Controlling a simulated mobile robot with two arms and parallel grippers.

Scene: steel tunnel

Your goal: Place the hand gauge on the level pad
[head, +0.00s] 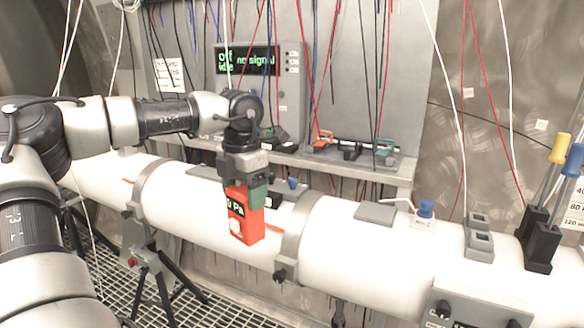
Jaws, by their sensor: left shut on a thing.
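The hand gauge (247,228) is an orange-red box with a black display panel marked in white. My left gripper (246,188) points down and is shut on its upper part. The gauge hangs upright in front of the long white pipe (350,250); I cannot tell whether it touches the pipe. A flat grey pad (376,213), which looks like the level pad, sits on top of the pipe to the right of the gauge. Its visible top is bare. My right gripper is not in view.
A steel band (294,240) rings the pipe. Wires hang before the "no signal" panel (252,62). A shelf (345,164) runs behind.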

